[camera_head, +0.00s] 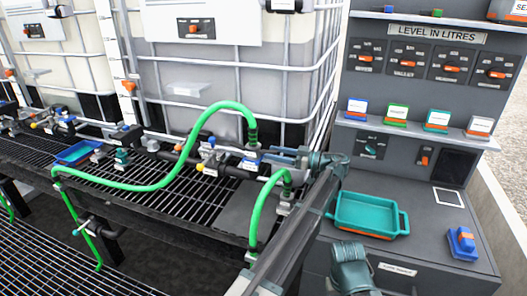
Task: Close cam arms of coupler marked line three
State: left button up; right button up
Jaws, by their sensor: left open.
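A green hose (170,172) arches over the grating bench and ends at a grey coupler (252,150) on the manifold pipe. A small tag (250,164) hangs there, too small to read, so I cannot tell whether this coupler is line three. My left gripper (268,155) is open, just right of this coupler, with its fingers pointing left. I cannot tell whether it touches the coupler or where the cam arms stand. A second green hose (258,215) ends at another coupler (286,180) just below the gripper.
White caged totes (220,65) stand behind the bench (120,190). A blue tray (78,152) lies at its left. On the right, a grey console (420,130) carries knobs, coloured tags, a teal tray (368,214) and a blue block (462,242). My arm covers the bench's right end.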

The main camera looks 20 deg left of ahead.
pick_arm(q)
jog(key=shift+a, duration=0.1)
grip_shut()
dwell(0.3)
jog(key=r+h+p, duration=0.1)
jog(key=p, duration=0.4)
jog(key=r+h+p, duration=0.2)
jog(key=p, duration=0.2)
jog(key=shift+a+h+p, duration=0.2)
jog(key=shift+h+p, duration=0.1)
jog(key=shift+p, duration=0.1)
jog(key=h+p, duration=0.2)
jog(key=p, duration=0.1)
jog(key=a+h+p, duration=0.1)
jog(key=h+p, duration=0.1)
jog(key=p, duration=0.2)
jog(key=r+h+p, duration=0.1)
jog(key=h+p, duration=0.1)
jog(key=p, duration=0.1)
jog(key=shift+a+r+p, duration=0.1)
jog(key=shift+a+p, duration=0.2)
jog(key=shift+a, duration=0.05)
jog(key=shift+a+h+p, duration=0.4)
jog(key=shift+h+p, duration=0.8)
jog(key=shift+p, duration=0.1)
